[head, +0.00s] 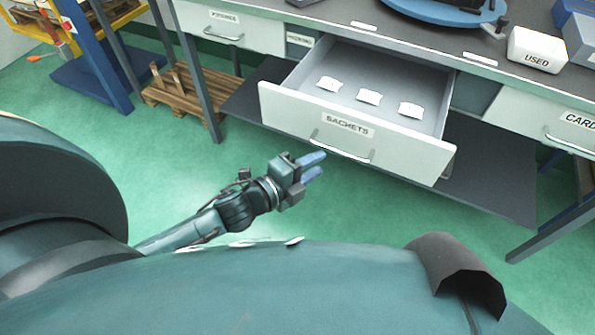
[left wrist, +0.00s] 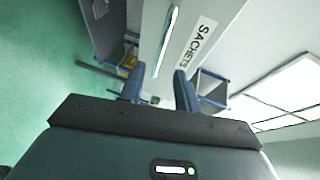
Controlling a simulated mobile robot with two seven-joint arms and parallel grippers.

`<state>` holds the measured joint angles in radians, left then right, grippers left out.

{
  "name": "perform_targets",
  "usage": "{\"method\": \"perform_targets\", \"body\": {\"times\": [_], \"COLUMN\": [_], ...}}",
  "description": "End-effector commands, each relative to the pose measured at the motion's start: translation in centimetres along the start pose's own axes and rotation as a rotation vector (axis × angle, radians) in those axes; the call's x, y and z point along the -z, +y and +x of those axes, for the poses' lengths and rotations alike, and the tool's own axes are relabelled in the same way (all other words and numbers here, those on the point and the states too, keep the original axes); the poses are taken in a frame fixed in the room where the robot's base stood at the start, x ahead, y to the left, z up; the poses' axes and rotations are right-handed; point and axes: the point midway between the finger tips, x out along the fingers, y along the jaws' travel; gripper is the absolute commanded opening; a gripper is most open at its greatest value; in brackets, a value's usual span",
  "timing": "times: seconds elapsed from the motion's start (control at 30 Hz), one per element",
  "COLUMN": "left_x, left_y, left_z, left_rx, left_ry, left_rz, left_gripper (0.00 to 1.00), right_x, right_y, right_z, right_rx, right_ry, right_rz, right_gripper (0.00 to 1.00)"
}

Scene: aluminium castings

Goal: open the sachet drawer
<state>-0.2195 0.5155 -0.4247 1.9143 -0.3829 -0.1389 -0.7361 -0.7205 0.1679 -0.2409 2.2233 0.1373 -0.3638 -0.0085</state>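The sachet drawer (head: 290,110) is a white drawer labelled SACHETS, pulled well out from under the grey worktop. Three small white sachets (head: 368,97) lie on its floor. Its bar handle (head: 340,152) runs along the front below the label; it also shows in the left wrist view (left wrist: 165,42), beside the label. My left gripper (head: 319,164) is in front of the drawer, by the left part of the handle. Its two fingers are apart with nothing between them (left wrist: 159,88), and the handle appears beyond the fingertips. My right gripper does not show.
A closed drawer labelled CARD (head: 530,112) is at the right, and another closed drawer (head: 230,30) at the left. A white USED box (head: 537,50) stands on the worktop. A dark lower shelf (head: 480,185) lies beneath. A wooden pallet (head: 190,88) is on the green floor at left.

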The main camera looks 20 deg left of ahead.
Motion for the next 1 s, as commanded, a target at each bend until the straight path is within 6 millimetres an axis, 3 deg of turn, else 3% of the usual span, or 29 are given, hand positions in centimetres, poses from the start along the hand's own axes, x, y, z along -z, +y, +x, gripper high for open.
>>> {"method": "perform_targets", "body": {"times": [0.1,0.3,1.0], "left_x": [0.0,0.0,0.0], "left_y": [0.1,0.1,-0.4], "left_z": [-2.3,-4.3,-4.8], "left_rx": [-0.004,-0.001,0.0], "left_ry": [-0.001,-0.001,-0.001], "left_rz": [-0.001,-0.001,0.0], "left_gripper": [0.33,0.33,0.33], "right_x": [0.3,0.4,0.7], "right_y": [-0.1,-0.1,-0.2], "right_z": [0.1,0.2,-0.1], "right_rx": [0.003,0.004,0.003], "right_ry": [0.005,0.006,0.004], "right_rz": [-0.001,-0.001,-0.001], "right_gripper": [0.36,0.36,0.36]}}
